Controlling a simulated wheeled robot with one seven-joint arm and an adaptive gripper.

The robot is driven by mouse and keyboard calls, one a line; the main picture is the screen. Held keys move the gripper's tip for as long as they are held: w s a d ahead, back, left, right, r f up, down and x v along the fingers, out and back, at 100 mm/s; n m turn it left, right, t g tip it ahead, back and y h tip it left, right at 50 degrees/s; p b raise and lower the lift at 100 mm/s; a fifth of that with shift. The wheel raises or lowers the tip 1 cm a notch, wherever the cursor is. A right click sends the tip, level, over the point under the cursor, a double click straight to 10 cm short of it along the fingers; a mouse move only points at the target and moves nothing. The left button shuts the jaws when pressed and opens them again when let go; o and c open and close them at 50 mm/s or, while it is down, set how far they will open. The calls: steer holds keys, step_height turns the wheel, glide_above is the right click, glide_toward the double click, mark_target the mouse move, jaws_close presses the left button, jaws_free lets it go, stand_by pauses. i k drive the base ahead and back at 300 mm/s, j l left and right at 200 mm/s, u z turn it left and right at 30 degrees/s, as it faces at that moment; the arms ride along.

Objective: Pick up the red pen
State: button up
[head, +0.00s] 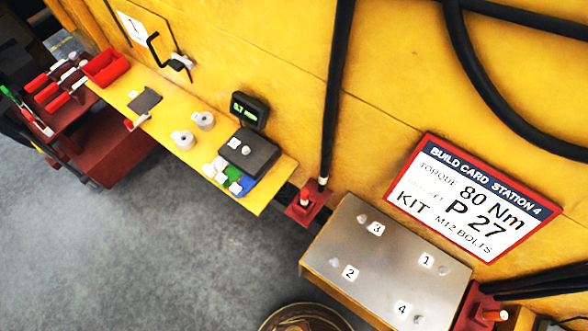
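I cannot make out a red pen for certain. A small red piece with a white part (136,123) lies at the front edge of the yellow shelf (120,97); it is too small to identify. Several red bar-like pieces (46,93) sit on a dark red stand (80,125) at the far left, and their kind is also unclear. My gripper is not in the head view.
The shelf holds a red bin (105,67), a dark plate (145,101), two grey rings (204,120), a display (249,110) and a dark block (249,152). A numbered metal plate (385,262) stands lower right. Grey floor (180,240) is clear at lower left.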

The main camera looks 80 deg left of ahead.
mark_target(305, 193)
steer(key=u, duration=2.8)
